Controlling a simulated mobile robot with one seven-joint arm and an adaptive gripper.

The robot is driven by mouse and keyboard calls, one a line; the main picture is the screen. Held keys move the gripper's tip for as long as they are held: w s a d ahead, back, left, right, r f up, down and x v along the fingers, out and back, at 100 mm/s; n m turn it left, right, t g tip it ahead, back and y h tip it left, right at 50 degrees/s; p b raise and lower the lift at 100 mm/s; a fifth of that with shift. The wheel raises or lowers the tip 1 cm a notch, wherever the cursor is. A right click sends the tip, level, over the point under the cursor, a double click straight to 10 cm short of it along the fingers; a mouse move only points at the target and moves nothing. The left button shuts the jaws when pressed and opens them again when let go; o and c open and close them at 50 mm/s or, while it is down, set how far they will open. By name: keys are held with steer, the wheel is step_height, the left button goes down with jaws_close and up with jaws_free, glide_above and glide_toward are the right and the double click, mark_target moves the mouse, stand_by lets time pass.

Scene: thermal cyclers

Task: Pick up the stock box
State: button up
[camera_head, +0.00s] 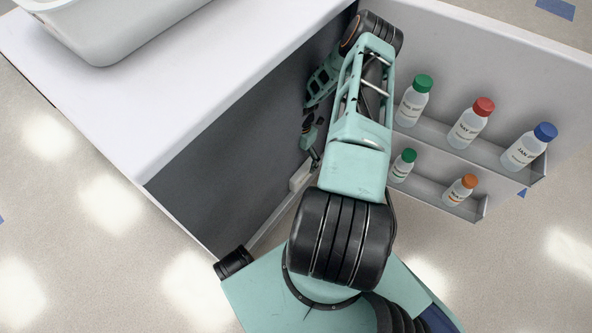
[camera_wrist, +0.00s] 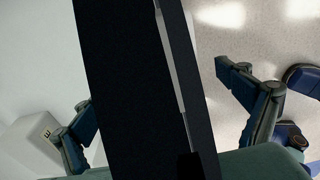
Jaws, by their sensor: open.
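My gripper (camera_head: 312,141) is low beside the dark side panel of the counter, partly hidden by my own arm. In the wrist view its two fingers (camera_wrist: 166,122) are spread wide, and nothing is seen held between them. A small pale box (camera_head: 300,177) sits low by the panel, just below the gripper in the head view. A pale box with a small yellowish mark (camera_wrist: 30,145) shows at the lower left of the wrist view, beside and partly behind the left finger. I cannot tell whether either is the stock box; no readable label names it.
The dark panel (camera_head: 235,150) stands close to my gripper; a dark upright band (camera_wrist: 130,80) crosses between the fingers in the wrist view. A white bin (camera_head: 105,45) is on the white counter (camera_head: 110,115).

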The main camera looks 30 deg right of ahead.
mark_target(296, 163)
steer(key=f, duration=0.1)
steer(key=f+b, duration=0.1)
steer(key=f, duration=0.2)
steer(key=shift+a+f+b, duration=0.25)
steer(key=shift+f+b, duration=0.05)
steer(key=shift+b, duration=0.1)
steer(key=shift+r, duration=0.1)
steer(key=c, duration=1.4)
steer(key=shift+r, duration=0.15)
